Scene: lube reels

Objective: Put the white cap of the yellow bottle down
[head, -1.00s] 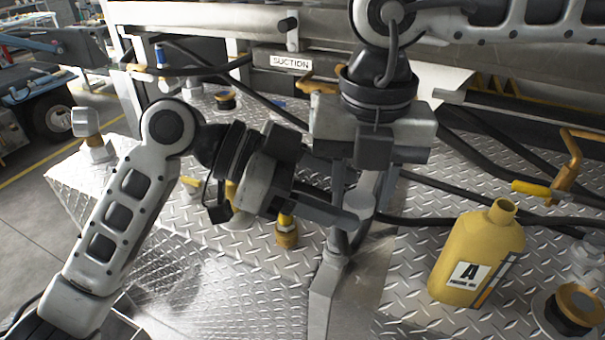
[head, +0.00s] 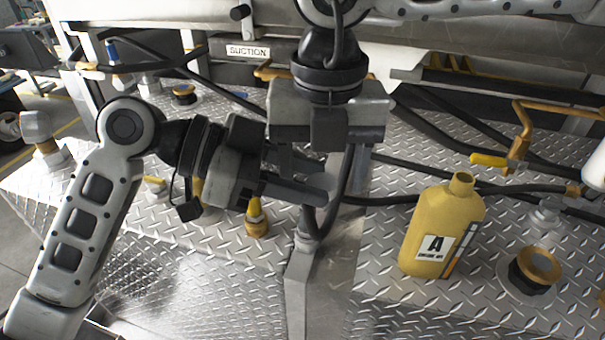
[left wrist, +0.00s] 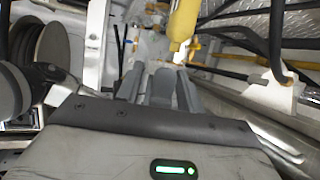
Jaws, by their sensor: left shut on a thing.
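The yellow bottle (head: 440,232) stands upright on the diamond-plate deck, right of centre, with its neck open and a label "A" on its side. It also shows in the left wrist view (left wrist: 183,22). My left gripper (head: 318,187) points right, well to the left of the bottle and above the deck. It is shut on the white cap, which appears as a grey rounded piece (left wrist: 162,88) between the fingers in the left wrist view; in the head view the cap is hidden. My right gripper (head: 325,150) hangs from the top centre beside the left one; its fingertips are unclear.
An orange-rimmed filler opening (head: 537,268) sits right of the bottle. A yellow-handled valve (head: 490,160) and black hoses (head: 400,165) lie behind it. A yellow fitting (head: 256,218) stands below my left gripper. The deck at front left (head: 210,270) is clear.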

